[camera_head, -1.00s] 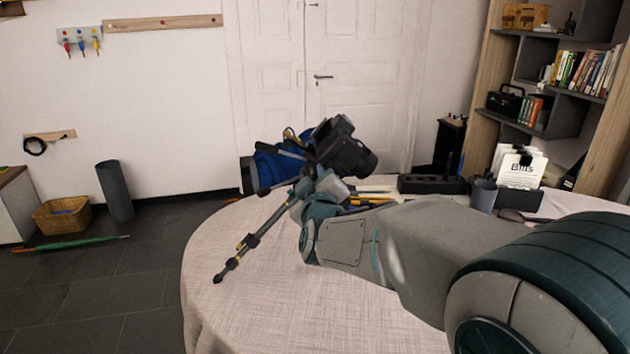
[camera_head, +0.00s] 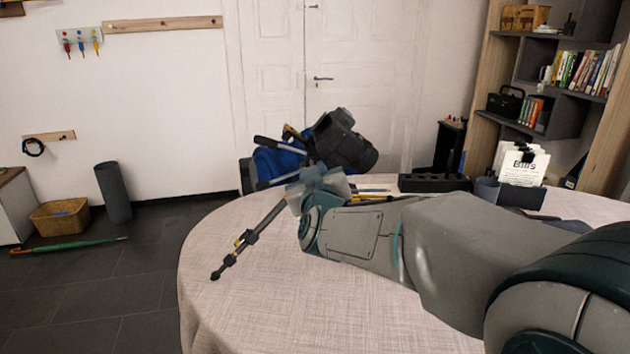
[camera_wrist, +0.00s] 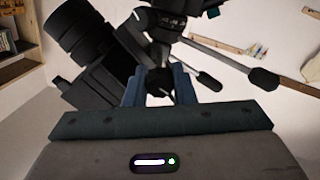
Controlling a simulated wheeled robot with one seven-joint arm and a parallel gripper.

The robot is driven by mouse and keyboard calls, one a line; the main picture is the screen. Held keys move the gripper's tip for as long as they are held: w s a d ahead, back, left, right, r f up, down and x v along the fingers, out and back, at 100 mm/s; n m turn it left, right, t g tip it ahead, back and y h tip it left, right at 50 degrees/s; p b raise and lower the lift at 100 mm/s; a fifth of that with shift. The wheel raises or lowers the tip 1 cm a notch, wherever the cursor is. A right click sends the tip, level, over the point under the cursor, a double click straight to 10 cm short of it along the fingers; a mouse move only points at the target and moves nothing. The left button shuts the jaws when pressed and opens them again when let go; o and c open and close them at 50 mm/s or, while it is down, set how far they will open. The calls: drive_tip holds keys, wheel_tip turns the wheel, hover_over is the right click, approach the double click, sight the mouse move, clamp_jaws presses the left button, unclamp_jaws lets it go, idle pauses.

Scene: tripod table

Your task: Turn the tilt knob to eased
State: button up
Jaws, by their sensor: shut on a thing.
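A tripod (camera_head: 246,240) stands on the cloth-covered table, one dark-footed leg reaching to the lower left. A black camera (camera_head: 343,143) sits tilted on its head; the camera (camera_wrist: 95,70) also fills the upper left of the wrist view. My gripper (camera_wrist: 160,92) is shut on a small dark knob (camera_wrist: 158,80) below the tripod head, between its two blue-grey fingers. The fingers hide most of the knob, so its setting cannot be read. Handles (camera_wrist: 235,65) stick out to the right of the head. In the head view my wrist covers the knob.
The round table (camera_head: 230,300) is bare at its front left. A black tray (camera_head: 434,183), a grey cup (camera_head: 487,190) and a paper holder (camera_head: 521,175) stand at the back right. A blue bag (camera_head: 277,162) is behind the tripod. Shelves (camera_head: 560,90) rise at the right.

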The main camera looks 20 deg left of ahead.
drive_tip(key=m+b, duration=0.2)
drive_tip(key=m, duration=0.1)
drive_tip(key=shift+d+m, duration=0.1)
drive_tip(key=shift+m, duration=0.3)
drive_tip(key=m+b, duration=0.2)
drive_tip(key=m, duration=0.1)
drive_tip(key=shift+m, duration=0.3)
drive_tip(key=m+b, duration=0.3)
drive_tip(key=m, duration=0.2)
clamp_jaws()
drive_tip(key=shift+r, duration=0.1)
drive_tip(key=o, duration=0.7)
unclamp_jaws()
